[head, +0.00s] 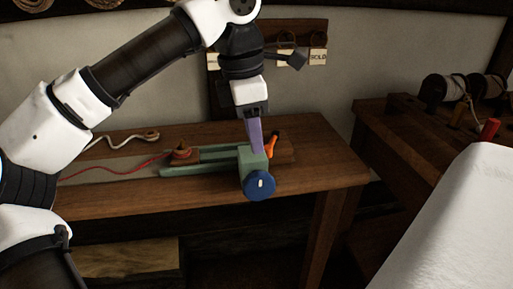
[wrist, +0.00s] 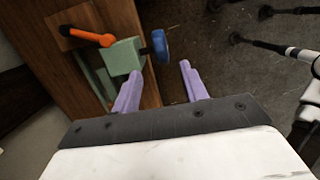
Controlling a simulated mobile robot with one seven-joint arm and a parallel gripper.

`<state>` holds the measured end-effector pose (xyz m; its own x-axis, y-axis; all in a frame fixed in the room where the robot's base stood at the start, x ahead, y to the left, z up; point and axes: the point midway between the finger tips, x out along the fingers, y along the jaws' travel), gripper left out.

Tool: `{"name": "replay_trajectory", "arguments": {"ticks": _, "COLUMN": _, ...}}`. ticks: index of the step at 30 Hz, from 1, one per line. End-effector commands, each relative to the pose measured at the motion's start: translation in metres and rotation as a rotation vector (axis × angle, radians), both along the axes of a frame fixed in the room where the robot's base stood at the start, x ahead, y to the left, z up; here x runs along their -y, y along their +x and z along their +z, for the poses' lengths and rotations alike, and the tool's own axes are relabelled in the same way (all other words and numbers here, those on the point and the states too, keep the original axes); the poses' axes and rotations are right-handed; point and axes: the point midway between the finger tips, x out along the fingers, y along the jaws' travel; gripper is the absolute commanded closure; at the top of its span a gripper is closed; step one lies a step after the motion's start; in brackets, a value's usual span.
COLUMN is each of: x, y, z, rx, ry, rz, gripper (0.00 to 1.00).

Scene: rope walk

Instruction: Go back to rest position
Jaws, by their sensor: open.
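My gripper (head: 256,136) has lilac fingers and reaches down from above a green machine (head: 254,160) on the wooden table. In the wrist view my gripper (wrist: 159,80) is open, with nothing between its two fingers. The green machine (wrist: 124,56) lies just past the left finger there, with its blue knob (wrist: 160,45) in front of the gap between the fingers. The blue knob (head: 259,186) faces the front in the head view. An orange handle (head: 271,145) stands at the machine's right side. Whether a finger touches the machine, I cannot tell.
A brown piece (head: 181,153) with a red cord (head: 115,170) sits on the left of the wooden table (head: 331,169). Tags (head: 318,57) hang on the back wall. A second bench (head: 385,122) with spools and a white surface (head: 455,220) stand at the right.

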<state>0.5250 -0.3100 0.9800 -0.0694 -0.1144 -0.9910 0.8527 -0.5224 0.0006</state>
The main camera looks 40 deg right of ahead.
Motion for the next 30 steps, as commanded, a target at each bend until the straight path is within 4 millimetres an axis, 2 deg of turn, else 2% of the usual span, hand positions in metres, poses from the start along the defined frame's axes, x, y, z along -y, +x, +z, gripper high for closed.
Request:
{"name": "replay_trajectory", "arguments": {"ticks": 5, "x": -0.001, "y": 0.0, "z": 0.01, "rx": -0.002, "ry": -0.001, "rz": -0.001, "gripper": 0.56}}
{"name": "replay_trajectory", "arguments": {"ticks": 23, "x": -0.001, "y": -0.002, "z": 0.011, "rx": -0.012, "ry": -0.016, "rz": -0.005, "gripper": 0.56}}
{"name": "replay_trajectory", "arguments": {"ticks": 26, "x": 0.002, "y": -0.013, "z": 0.019, "rx": -0.079, "ry": -0.107, "rz": -0.029, "gripper": 0.56}}
{"name": "replay_trajectory", "arguments": {"ticks": 29, "x": 0.003, "y": -0.036, "z": 0.042, "rx": -0.21, "ry": -0.29, "rz": -0.067, "gripper": 0.56}}
{"name": "replay_trajectory", "arguments": {"ticks": 30, "x": 0.0, "y": -0.047, "z": 0.056, "rx": -0.276, "ry": -0.381, "rz": -0.084, "gripper": 0.56}}
